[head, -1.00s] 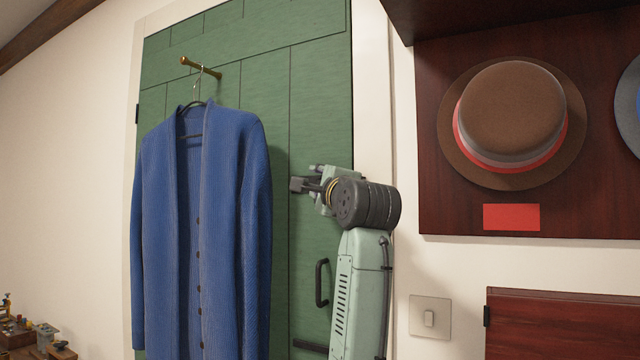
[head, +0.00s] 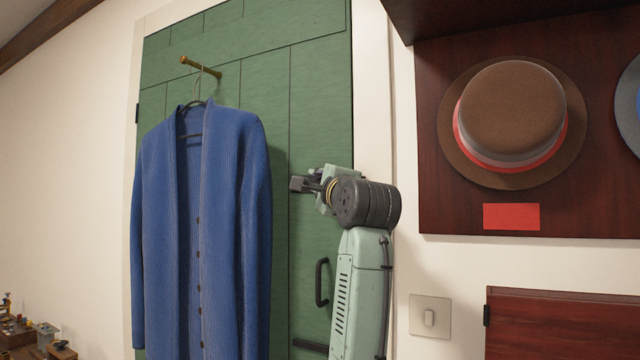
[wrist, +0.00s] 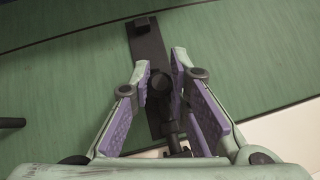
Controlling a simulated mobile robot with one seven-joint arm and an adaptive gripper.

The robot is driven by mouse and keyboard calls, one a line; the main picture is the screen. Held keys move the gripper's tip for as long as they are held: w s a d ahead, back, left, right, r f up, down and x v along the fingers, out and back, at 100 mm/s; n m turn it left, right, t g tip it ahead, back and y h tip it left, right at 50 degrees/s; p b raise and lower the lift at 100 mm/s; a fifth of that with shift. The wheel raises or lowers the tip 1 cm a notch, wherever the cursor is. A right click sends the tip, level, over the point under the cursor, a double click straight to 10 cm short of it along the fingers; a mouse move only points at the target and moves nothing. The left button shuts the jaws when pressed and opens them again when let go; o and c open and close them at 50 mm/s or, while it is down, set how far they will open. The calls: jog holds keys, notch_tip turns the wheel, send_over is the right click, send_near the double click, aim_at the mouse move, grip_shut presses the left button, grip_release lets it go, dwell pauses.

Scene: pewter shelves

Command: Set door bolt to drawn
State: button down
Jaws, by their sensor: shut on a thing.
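The door bolt is a dark metal strip with a round knob (wrist: 160,86), fixed to the green door (head: 320,110). In the head view the bolt's left end (head: 297,184) shows as a dark block just left of my gripper (head: 318,184). In the wrist view my gripper (wrist: 161,72) has its two purple-padded fingers closed in on the knob, one on each side. The bolt's plate runs on past the fingertips. The bar's end near the door frame is partly hidden by the fingers and wrist.
A blue cardigan (head: 235,220) hangs from a brass peg (head: 200,67) close left of my gripper. A black door handle (head: 320,282) is below. A brown hat (head: 512,110) on a dark wood panel and a light switch (head: 430,317) are to the right.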

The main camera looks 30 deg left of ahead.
jog(key=a, duration=0.4)
jog(key=shift+s+a, duration=0.15)
jog(key=shift+a, duration=0.2)
jog(key=c, duration=1.6)
grip_release()
jog(key=shift+a, duration=0.2)
jog(key=shift+o, duration=0.6)
jog(key=shift+d, duration=0.1)
jog(key=v, duration=1.2)
